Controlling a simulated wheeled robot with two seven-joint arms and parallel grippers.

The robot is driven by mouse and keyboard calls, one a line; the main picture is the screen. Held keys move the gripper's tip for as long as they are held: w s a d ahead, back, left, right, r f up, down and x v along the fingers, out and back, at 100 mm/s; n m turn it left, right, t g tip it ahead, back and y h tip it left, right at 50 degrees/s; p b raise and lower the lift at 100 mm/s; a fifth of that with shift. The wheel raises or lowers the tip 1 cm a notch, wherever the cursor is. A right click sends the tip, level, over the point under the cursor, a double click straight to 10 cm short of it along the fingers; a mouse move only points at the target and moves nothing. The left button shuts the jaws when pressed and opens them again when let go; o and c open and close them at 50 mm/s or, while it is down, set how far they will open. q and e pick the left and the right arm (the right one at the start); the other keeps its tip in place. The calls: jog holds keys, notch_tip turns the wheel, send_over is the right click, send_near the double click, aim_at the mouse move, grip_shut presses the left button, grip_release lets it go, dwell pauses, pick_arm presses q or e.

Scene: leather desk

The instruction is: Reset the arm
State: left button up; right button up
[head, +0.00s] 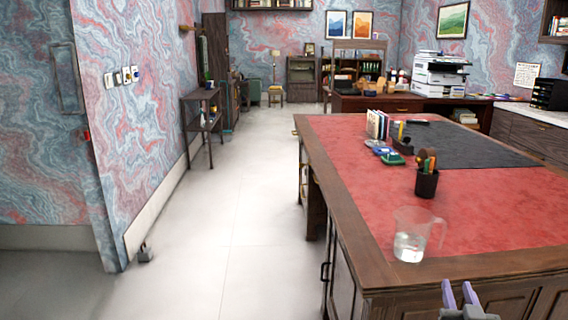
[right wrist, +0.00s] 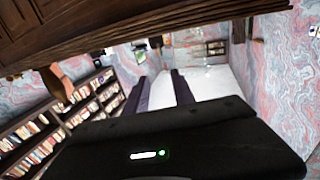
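My right gripper (head: 460,296) shows at the bottom right of the head view, just in front of the near edge of the desk (head: 480,262). Its two purple-grey fingers stand apart with nothing between them. In the right wrist view the fingers (right wrist: 160,90) are also apart and empty, with the floor and wall beyond them. The dark wooden edge of a piece of furniture (right wrist: 150,32) runs close across the top of that view. My left gripper is in neither view.
On the red leather desk top stand a clear jug (head: 410,240) with some liquid near the front edge, a black pen cup (head: 427,182) and several small items farther back. A printer (head: 438,75) stands on a rear desk. Pale floor (head: 210,230) left of the desk is clear.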

jog(key=a+f+g+y, duration=0.2)
jog(key=a+f, duration=0.2)
jog(key=f, duration=0.4)
jog(key=a+f+g+y, duration=0.2)
jog(key=a+f+g, duration=0.15)
jog(key=f, duration=0.35)
jog(key=s+a+f+g+y, duration=0.1)
jog(key=s+a+f+g, duration=0.1)
jog(key=s+a+f, duration=0.35)
jog(key=s+a+f+n+g+y, duration=0.1)
jog(key=s+a+f+g+y, duration=0.1)
jog(key=a+f, duration=0.5)
jog(key=s+a+f+g+y, duration=0.1)
jog(key=s+a+f+g, duration=0.3)
jog(key=f, duration=0.4)
jog(key=s+a+f+n+g+y, duration=0.1)
jog(key=s+a+f+g+y, duration=0.15)
jog(key=s+a+f, duration=0.65)
pick_arm(q)
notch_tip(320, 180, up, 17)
jog(key=p, duration=1.7)
pick_arm(e)
jog(key=s+r, duration=0.1)
jog(key=r, duration=0.8)
jog(key=s+a+r, duration=0.1)
jog(key=s+r, duration=0.1)
jog(key=r, duration=0.7)
jog(key=shift+s+r, duration=0.2)
jog(key=shift+s, duration=0.05)
